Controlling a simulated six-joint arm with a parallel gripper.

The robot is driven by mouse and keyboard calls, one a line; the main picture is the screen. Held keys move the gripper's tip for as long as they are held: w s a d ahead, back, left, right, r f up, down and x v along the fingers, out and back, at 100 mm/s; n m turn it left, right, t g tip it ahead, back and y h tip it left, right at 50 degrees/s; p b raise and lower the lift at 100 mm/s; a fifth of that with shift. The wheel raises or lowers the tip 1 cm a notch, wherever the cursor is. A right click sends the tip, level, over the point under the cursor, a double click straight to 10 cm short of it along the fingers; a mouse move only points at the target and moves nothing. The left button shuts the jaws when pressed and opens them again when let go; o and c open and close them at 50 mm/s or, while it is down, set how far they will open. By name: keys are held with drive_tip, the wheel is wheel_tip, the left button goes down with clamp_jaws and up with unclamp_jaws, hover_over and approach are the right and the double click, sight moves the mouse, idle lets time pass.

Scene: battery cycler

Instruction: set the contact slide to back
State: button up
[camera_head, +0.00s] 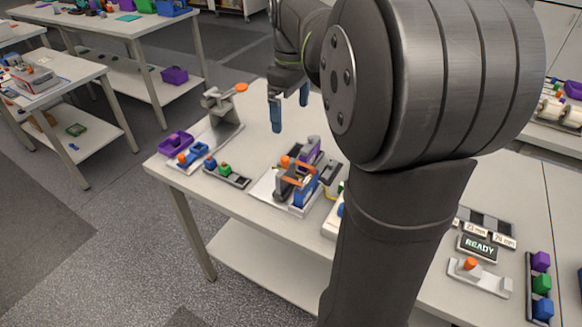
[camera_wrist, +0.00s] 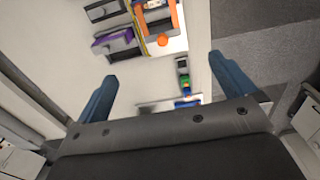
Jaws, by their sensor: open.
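My gripper (camera_head: 290,115) is open and empty above the back of the white table, with its two blue fingers pointing down. It also shows in the wrist view (camera_wrist: 162,70), with the fingers wide apart. In front of it, apart from it, stands a cycler-like fixture (camera_head: 296,182) with an orange frame, a purple part and a blue part. An orange knob (camera_head: 285,161) shows on it, and in the wrist view an orange knob (camera_wrist: 162,40) lies beside the orange frame. Another orange knob (camera_head: 470,263) sits on a white slide base at right. I cannot tell which is the contact slide.
A grey stand with an orange disc (camera_head: 241,87) is left of my gripper. A strip with green and blue blocks (camera_head: 226,172) lies near the front edge. A READY display (camera_head: 479,246) and a block rack (camera_head: 540,285) are at right. My arm hides the table's middle.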

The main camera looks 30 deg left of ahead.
sight(285, 158)
drive_tip(key=shift+r, duration=0.85)
drive_tip(key=shift+c, duration=1.3)
drive_tip(key=shift+a+r+n, duration=0.2)
drive_tip(key=shift+n, duration=0.1)
drive_tip(key=c, duration=0.3)
drive_tip(key=shift+a+r+n, duration=0.45)
drive_tip(key=shift+a+n, duration=0.1)
drive_tip(key=shift+n, duration=0.45)
drive_tip(key=c, duration=0.7)
wheel_tip(285, 158, down, 17)
drive_tip(key=shift+a+f, duration=0.1)
